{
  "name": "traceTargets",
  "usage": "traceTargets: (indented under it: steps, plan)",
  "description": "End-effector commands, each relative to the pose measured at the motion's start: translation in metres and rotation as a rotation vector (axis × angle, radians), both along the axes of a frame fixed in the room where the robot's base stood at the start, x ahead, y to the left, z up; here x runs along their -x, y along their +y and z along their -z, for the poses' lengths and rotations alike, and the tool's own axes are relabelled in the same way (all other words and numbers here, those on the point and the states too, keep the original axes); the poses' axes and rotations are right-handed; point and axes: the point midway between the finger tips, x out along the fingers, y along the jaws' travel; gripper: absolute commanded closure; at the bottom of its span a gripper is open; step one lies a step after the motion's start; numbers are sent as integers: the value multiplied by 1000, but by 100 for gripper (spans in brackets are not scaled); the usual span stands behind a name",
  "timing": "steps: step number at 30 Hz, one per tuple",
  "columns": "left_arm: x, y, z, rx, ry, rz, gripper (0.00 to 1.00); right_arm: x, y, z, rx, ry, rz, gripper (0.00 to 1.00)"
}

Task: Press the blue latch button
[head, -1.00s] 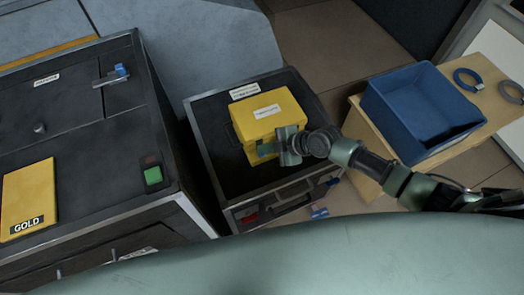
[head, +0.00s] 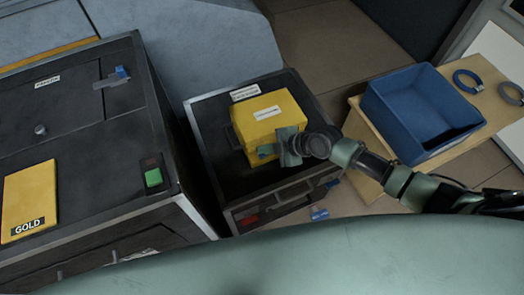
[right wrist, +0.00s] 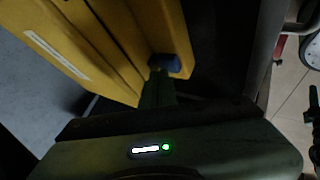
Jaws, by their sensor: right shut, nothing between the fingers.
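A yellow case (head: 272,105) with a white label sits on a black cabinet. The blue latch button (right wrist: 165,65) shows in the right wrist view, on the case's side by the seam. My right gripper (head: 265,152) is at the near side of the case in the head view, where it hides the button. In the right wrist view its shut, empty fingers (right wrist: 157,85) reach up to the button and appear to touch it or nearly so. My left gripper is not in view.
The black cabinet (head: 212,120) has a red part (head: 249,221) and handle in front. At left a larger cabinet (head: 85,135) carries a yellow GOLD panel (head: 30,195) and green button (head: 153,177). A blue bin (head: 415,120) stands on a wooden table (head: 500,75) at right.

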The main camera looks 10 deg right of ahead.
Motion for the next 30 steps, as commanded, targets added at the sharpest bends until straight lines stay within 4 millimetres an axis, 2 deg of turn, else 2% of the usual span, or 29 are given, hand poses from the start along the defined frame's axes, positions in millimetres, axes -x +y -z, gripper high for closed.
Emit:
traceTargets:
  steps: [3, 16, 30]
  plan:
    - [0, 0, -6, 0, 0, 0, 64, 0, 0, -9, 0, -2, -1, 100]
    - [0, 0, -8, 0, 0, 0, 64, -1, 0, -13, -2, -3, 0, 100]
    - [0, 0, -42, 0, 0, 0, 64, -1, 0, -58, -2, -4, -1, 100]
